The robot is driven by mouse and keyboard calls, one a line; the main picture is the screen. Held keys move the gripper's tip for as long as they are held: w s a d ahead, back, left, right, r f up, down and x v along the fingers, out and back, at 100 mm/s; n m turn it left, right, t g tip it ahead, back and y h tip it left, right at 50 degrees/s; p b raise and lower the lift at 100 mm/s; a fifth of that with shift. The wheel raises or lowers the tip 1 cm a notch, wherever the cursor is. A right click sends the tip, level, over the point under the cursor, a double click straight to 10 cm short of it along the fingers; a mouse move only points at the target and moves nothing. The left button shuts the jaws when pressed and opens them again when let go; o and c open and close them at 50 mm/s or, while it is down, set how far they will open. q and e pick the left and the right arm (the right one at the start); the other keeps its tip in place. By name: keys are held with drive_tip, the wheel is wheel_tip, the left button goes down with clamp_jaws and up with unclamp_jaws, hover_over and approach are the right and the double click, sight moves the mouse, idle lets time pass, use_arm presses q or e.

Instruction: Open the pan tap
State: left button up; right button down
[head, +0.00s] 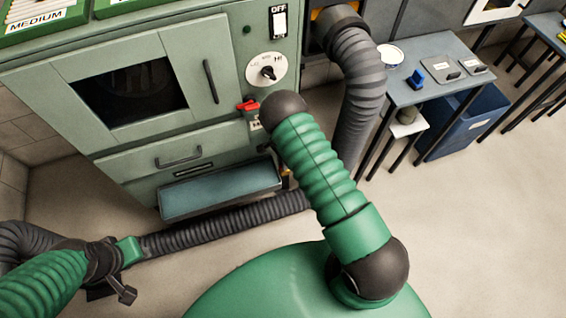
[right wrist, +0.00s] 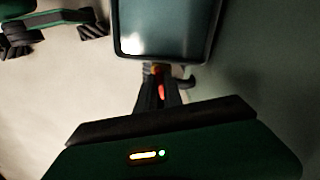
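The pan (head: 220,191) is a blue-grey tray at the foot of the green cabinet. It also shows at the top of the right wrist view (right wrist: 165,30). Just below the pan there, a small brassy tap (right wrist: 153,69) has a red handle (right wrist: 161,91). My right gripper (right wrist: 158,88) has its dark fingers close together on both sides of the red handle, with the handle filling the narrow gap. In the head view my right arm hides most of the tap and this gripper. My left gripper (head: 112,290) is at the lower left, away from the pan, its opening unclear.
The cabinet has a dial (head: 267,70), an OFF switch (head: 279,21) and a red lever (head: 247,105). A dark hose (head: 235,215) lies along the floor before the pan. A side table (head: 425,65) and blue bin (head: 465,120) stand right, with clear floor in front.

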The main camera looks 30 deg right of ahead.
drive_tip(key=shift+d+n, duration=0.1)
drive_tip(key=shift+n, duration=0.3)
drive_tip(key=n, duration=0.2)
drive_tip(key=shift+n, duration=0.4)
drive_tip(key=n, duration=0.3)
drive_tip(key=shift+d+n, duration=0.1)
drive_tip(key=shift+n, duration=0.3)
drive_tip(key=n, duration=0.3)
drive_tip(key=shift+s+d, duration=0.1)
drive_tip(key=shift+n, duration=2)
drive_tip(key=c, duration=1.5)
unclamp_jaws()
drive_tip(key=shift+r, duration=0.1)
wheel_tip(320, 180, up, 16)
drive_tip(key=p, duration=0.3)
drive_tip(key=shift+r+p, duration=0.25)
drive_tip(key=shift+p, duration=0.15)
